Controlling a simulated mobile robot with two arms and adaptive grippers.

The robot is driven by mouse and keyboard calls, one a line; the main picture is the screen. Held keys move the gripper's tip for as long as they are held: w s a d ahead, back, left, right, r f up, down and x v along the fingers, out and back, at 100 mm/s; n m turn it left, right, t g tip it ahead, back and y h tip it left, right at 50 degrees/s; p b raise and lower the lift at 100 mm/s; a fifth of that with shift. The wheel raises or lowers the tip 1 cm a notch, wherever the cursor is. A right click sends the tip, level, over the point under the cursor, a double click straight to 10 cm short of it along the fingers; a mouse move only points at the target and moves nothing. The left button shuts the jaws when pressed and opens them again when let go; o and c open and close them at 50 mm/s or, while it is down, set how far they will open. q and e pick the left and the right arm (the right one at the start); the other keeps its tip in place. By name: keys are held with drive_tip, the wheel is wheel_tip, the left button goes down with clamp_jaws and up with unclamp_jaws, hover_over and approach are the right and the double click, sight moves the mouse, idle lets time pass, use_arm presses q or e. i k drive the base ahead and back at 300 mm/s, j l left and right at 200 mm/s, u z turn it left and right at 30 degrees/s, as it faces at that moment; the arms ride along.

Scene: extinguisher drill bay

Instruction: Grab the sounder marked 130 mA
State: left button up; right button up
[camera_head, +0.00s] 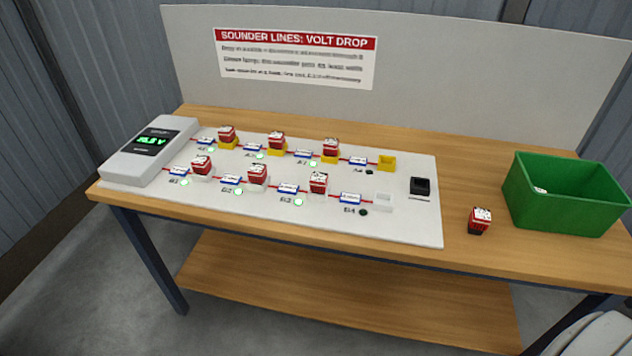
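Several red sounders with white marked tops are in view, and their markings are too small to read. Three sit in the back row of the white board, at the left (227,134), middle (277,140) and right (330,147). Three sit in the front row, at the left (202,166), middle (257,175) and right (318,183). One loose sounder (479,221) stands on the bench between the board and the green bin. I cannot tell which sounder is marked 130 mA. Neither of my grippers is in view.
The white board (415,220) has an empty yellow socket (387,163), an empty white socket (383,201) and a black part (420,186). A green bin (565,205) holds something small and pale (540,190). A meter (150,150) stands left. The wooden bench (465,170) is clear behind the loose sounder.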

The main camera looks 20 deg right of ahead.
sight(319, 182)
drive_tip(key=i+j+z, duration=0.1)
drive_tip(key=i+z, duration=0.3)
drive_tip(key=i+j+z, duration=0.15)
drive_tip(key=z, duration=0.25)
drive_tip(key=i+j+z, duration=0.25)
drive_tip(key=z, duration=0.2)
